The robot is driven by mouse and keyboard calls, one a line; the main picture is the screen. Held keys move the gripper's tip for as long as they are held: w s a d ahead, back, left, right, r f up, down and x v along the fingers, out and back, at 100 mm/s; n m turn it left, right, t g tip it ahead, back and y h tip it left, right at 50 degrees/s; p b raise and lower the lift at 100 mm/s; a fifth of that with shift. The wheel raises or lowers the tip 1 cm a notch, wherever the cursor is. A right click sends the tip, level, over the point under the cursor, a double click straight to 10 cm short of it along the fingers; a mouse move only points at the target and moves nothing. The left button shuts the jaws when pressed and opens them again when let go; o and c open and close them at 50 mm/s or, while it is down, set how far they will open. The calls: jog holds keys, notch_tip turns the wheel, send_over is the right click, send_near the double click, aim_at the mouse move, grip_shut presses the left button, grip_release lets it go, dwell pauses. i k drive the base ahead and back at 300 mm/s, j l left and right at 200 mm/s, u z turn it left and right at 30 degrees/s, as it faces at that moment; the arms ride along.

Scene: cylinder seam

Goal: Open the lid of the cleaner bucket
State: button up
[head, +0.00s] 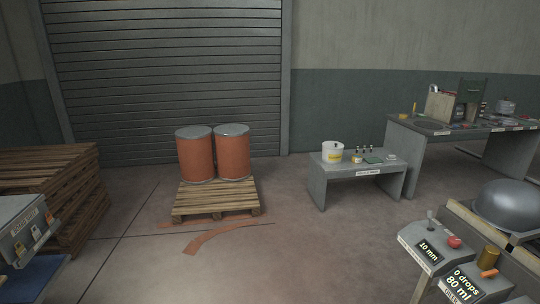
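A white bucket (332,153) with a yellow label stands upright at the left end of a low grey bench (318,175), right of the picture's middle. It is the only bucket in view and looks like the cleaner bucket. Its top is pale, but it is too small to tell whether the lid is on or open. My gripper is not in view.
Two orange drums (195,157) stand on a wooden pallet (216,197). Stacked pallets (60,185) are at left, a taller workbench (430,130) and control boxes (428,248) at right. The middle floor (310,250) is clear.

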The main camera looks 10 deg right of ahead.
aim_at(332, 144)
jog(key=i+l, duration=0.15)
jog(key=i, duration=0.4)
jog(key=i+l, duration=0.1)
jog(key=i, duration=0.5)
jog(key=i+l, duration=0.15)
jog(key=i, duration=2.2)
jog(key=i+l+z, duration=0.1)
jog(key=i+z, duration=0.3)
jog(key=i+j+z, duration=0.1)
jog(key=i+z, duration=0.3)
jog(key=i, duration=0.2)
jog(key=i+j+z, duration=0.25)
jog(key=i+z, duration=0.15)
jog(key=i+l+z, duration=0.1)
jog(key=i+z, duration=0.25)
jog(key=i+j+z, duration=0.1)
jog(key=i+z, duration=0.2)
jog(key=i, duration=0.3)
jog(key=i+l+u, duration=0.3)
jog(key=i+u, duration=0.15)
jog(key=i, duration=0.2)
jog(key=i+l+u, duration=0.45)
jog(key=i+u, duration=0.2)
jog(key=u, duration=0.35)
